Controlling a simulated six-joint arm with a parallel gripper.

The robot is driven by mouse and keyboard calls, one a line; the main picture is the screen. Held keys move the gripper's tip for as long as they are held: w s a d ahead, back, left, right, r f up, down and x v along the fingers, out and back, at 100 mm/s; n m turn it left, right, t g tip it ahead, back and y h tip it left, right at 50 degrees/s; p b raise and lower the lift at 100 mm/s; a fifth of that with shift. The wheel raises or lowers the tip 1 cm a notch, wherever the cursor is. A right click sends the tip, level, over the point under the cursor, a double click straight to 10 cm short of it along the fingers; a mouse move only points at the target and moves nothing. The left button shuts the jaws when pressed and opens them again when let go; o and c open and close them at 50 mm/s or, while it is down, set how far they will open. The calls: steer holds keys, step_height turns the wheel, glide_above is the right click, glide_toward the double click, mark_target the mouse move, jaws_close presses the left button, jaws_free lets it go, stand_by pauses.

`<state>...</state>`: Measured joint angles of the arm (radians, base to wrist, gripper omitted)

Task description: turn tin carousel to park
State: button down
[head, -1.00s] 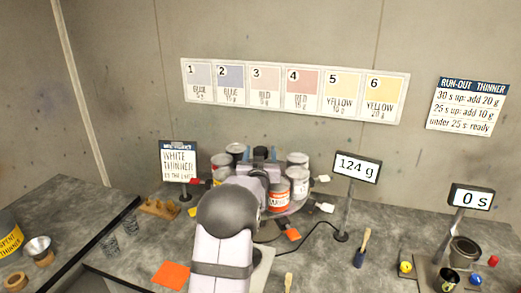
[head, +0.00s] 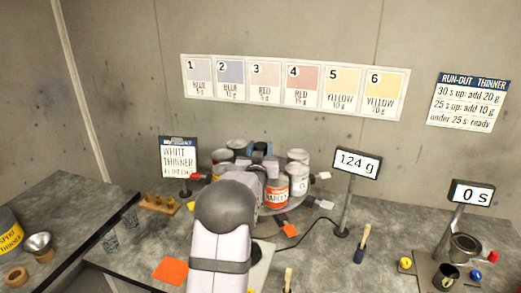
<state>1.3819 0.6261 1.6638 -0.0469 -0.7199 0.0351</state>
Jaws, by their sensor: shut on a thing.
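The tin carousel (head: 292,210) is a round grey stand on the bench, with several tins around it. A tin with an orange-red label (head: 277,193) faces front. A pale tin (head: 299,179) stands to its right, and more tins (head: 222,170) are at the left and back. Coloured and white tabs (head: 324,204) stick out around the rim. My gripper (head: 260,152) is above the middle of the carousel, among the tins. It is shut on what appears to be part of the carousel; my arm hides the fingertips and the near-left part of the stand.
A sign (head: 178,160) stands left of the carousel, and a 124 g display (head: 357,162) on a post stands right. Cups and a timer display (head: 471,194) are at far right.

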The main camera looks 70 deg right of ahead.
steer(key=shift+f+m+g+b, duration=0.1)
steer(key=shift+m+g+b, duration=0.35)
steer(key=shift+g, duration=0.15)
steer(key=shift+w+m+g, duration=0.1)
steer(key=shift+m+g, duration=0.15)
steer(key=shift+g, duration=0.05)
steer(key=shift+m+g, duration=0.5)
steer(key=shift+g, duration=0.4)
steer(key=m+g+p, duration=0.1)
steer(key=g, duration=0.1)
steer(key=m+g+p, duration=0.2)
steer(key=g+p, duration=0.1)
steer(key=shift+r+m+g, duration=0.3)
steer(key=shift+f+m+g+y+p, duration=0.15)
steer(key=shift+m+g+y+p, duration=1)
steer(key=shift+g, duration=1.05)
steer(key=shift+m, duration=0.55)
steer(key=shift+m+g+y, duration=0.6)
steer(key=shift+g+y, duration=0.15)
steer(key=shift+g, duration=0.25)
steer(key=c, duration=1.1)
jaws_free()
